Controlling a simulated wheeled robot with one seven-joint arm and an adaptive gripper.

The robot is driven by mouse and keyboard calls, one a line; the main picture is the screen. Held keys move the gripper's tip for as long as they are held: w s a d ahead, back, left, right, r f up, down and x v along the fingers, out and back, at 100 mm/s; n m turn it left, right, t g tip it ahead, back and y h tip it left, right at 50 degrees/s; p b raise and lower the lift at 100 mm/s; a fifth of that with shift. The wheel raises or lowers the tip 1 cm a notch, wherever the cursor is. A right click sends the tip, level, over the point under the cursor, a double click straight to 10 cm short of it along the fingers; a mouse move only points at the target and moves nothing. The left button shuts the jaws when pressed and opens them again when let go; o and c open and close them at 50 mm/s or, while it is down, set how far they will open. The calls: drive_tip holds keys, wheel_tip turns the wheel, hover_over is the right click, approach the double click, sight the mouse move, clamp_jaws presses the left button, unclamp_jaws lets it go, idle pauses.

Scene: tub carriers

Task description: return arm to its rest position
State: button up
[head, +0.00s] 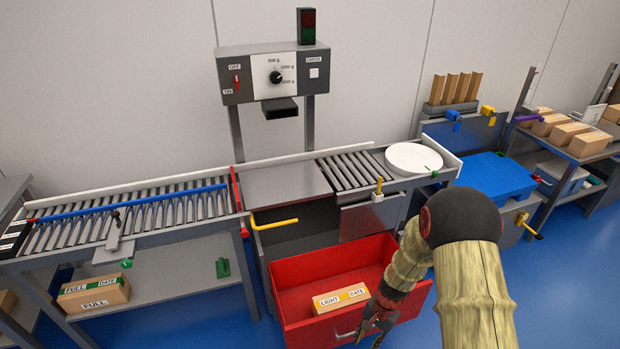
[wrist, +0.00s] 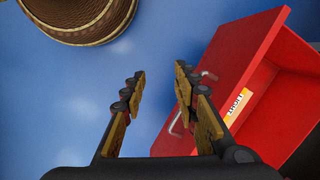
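My gripper (head: 372,326) is at the end of my arm, low in front of the red drawer (head: 303,311) in the head view. In the wrist view my gripper (wrist: 158,92) has its two fingers apart with nothing between them but blue floor. The red drawer (wrist: 232,62) is pulled out, and its metal handle (wrist: 178,122) shows just right of the gap between the fingers. A small carton (head: 340,298) labelled LIGHT and DATE lies in the drawer. My gripper overlaps the drawer's front right part in the head view; I cannot tell whether they touch.
A roller conveyor (head: 180,212) with a white round plate (head: 413,158) runs behind the drawer. A control box (head: 272,75) stands above it. A carton marked FULL (head: 93,294) lies on the lower left shelf. Blue floor (head: 566,285) is clear at the right.

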drive_tip(key=s+r+n+t, duration=0.2)
drive_tip(key=s+r, duration=0.4)
drive_tip(key=r, duration=0.9)
drive_tip(key=s+r+n+t+h, duration=0.1)
drive_tip(key=s+r, duration=0.5)
drive_tip(key=r, duration=0.9)
drive_tip(key=s+r+n+t+h+p, duration=0.1)
drive_tip(key=s+r+n+t, duration=0.2)
drive_tip(key=r, duration=1.2)
drive_tip(key=s+n, duration=0.2)
drive_tip(key=s, duration=0.1)
drive_tip(key=shift+s+d+r+n+t, duration=0.3)
drive_tip(key=shift+d+r+t, duration=0.1)
